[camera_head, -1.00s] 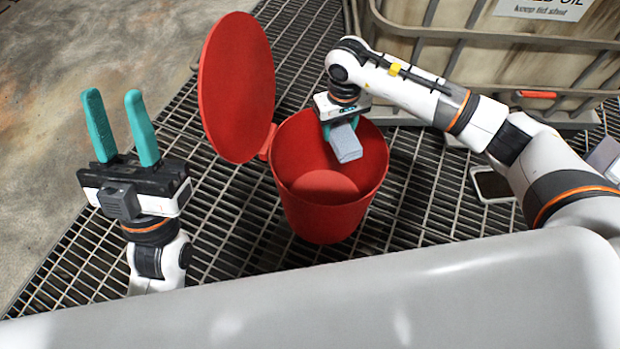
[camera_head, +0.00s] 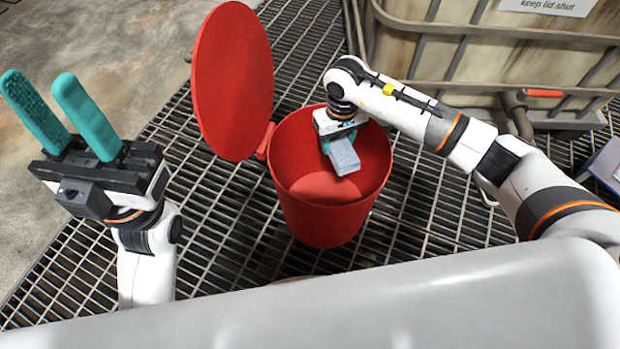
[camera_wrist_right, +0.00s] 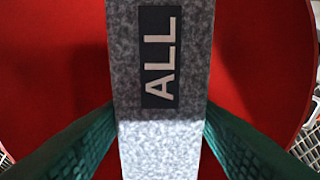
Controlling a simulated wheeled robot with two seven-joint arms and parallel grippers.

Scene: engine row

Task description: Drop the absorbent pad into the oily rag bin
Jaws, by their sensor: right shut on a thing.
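The absorbent pad (camera_head: 345,156) is a grey block in the mouth of the red bin. In the right wrist view the pad (camera_wrist_right: 160,130) is speckled grey with a dark label reading "ALL". My right gripper (camera_head: 338,143) is shut on it, with green fingers (camera_wrist_right: 160,150) on both sides and red bin wall around. The oily rag bin (camera_head: 330,215) is round and red, and its lid (camera_head: 233,80) stands open at the left. My left gripper (camera_head: 62,112) is open and empty, left of the bin, fingers pointing up.
A dirty cream tank (camera_head: 480,65) in a metal cage stands behind my right arm, with a red-handled valve (camera_head: 543,93). The floor is metal grating (camera_head: 225,225), with bare concrete (camera_head: 110,40) at the left. A grey object (camera_head: 607,165) is partly visible at the right edge.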

